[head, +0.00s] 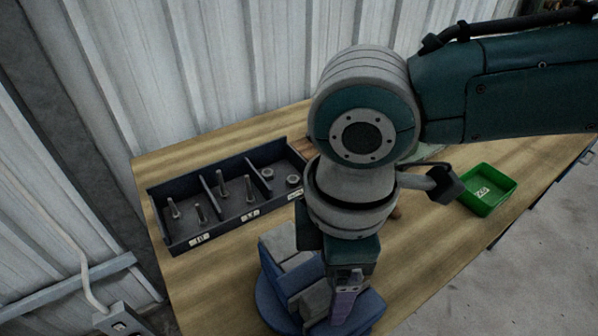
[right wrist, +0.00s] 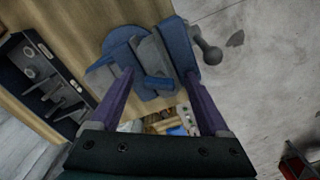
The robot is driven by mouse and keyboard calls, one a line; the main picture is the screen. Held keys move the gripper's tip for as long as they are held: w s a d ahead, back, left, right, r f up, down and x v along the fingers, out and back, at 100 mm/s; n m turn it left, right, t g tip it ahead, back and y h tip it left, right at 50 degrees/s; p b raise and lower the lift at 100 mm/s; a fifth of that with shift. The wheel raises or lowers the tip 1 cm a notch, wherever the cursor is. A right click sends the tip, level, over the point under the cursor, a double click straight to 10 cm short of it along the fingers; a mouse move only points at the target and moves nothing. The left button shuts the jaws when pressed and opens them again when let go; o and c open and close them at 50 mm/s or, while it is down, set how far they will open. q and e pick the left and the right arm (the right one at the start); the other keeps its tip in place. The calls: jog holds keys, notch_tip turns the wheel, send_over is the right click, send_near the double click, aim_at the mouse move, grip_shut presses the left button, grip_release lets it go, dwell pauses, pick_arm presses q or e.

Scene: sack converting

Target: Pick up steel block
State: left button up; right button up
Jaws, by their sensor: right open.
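A blue vise-like fixture (head: 268,306) stands on the table below my right gripper (head: 345,305). In the right wrist view the fixture (right wrist: 122,40) lies ahead of the fingers. A grey blocky piece (right wrist: 154,52) sits between its blue parts. I cannot tell whether this is the steel block or part of the fixture. My right gripper (right wrist: 160,76) is open, its two purple fingers spread apart with nothing held between them. In the head view my right arm and gripper hide part of the fixture. My left gripper is not in view.
A dark divided tray (head: 179,242) with several bolts and nuts stands at the left on the wooden table (head: 190,290). A green bin (head: 489,205) is at the table's right edge. A corrugated wall is behind. A round-ended handle (right wrist: 207,52) sticks out from the fixture.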

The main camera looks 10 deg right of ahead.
jog(key=shift+c, duration=0.2)
grip_shut()
dwell(0.3)
jog(key=shift+r, duration=0.1)
dwell(0.7)
